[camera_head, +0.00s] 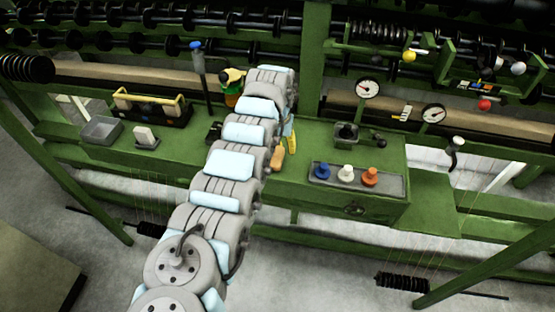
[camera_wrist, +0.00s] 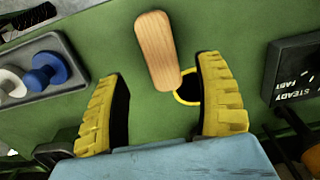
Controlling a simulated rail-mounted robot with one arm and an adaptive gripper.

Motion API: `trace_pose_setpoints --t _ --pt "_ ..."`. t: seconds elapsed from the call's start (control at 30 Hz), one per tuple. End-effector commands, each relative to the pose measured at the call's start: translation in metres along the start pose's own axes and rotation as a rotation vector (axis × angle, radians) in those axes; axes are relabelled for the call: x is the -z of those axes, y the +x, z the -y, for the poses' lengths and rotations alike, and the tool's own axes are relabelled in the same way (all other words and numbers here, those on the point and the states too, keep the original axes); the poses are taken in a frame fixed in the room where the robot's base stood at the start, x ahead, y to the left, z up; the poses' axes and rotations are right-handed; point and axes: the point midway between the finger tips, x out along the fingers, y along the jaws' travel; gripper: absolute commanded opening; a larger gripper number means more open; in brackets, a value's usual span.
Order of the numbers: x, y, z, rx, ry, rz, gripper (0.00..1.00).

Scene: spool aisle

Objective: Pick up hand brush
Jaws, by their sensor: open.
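A tan wooden piece (camera_wrist: 158,50) with rounded ends lies on the green bench in the wrist view; it looks like the hand brush, though no bristles show. It also shows in the head view (camera_head: 278,158), just beside my arm. My gripper (camera_wrist: 165,105) is open, with its two yellow ribbed fingers spread and nothing held. The wood's lower end reaches between the fingers, apart from both. In the head view my arm hides most of the gripper.
A grey tray (camera_head: 390,184) with blue, white and orange spools is to the right. A black box marked STEADY FAST (camera_wrist: 296,68) is at the wrist view's right.

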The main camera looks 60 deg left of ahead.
Motion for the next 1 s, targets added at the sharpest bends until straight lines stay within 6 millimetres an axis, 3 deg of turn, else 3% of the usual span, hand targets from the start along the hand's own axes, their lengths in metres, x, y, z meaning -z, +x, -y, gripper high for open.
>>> trace_pose_setpoints --t 0.23,0.5,0.77,0.87,1.0 --pt "0.001 0.015 0.001 0.001 0.001 0.000 0.70" --pt "0.003 0.050 0.002 0.000 0.000 0.000 0.70" --pt "0.003 0.051 0.002 0.000 0.001 -0.001 0.70" --pt "0.003 0.051 0.002 0.000 0.001 -0.001 0.46" --pt "0.003 0.051 0.002 0.000 0.000 -0.001 0.06"
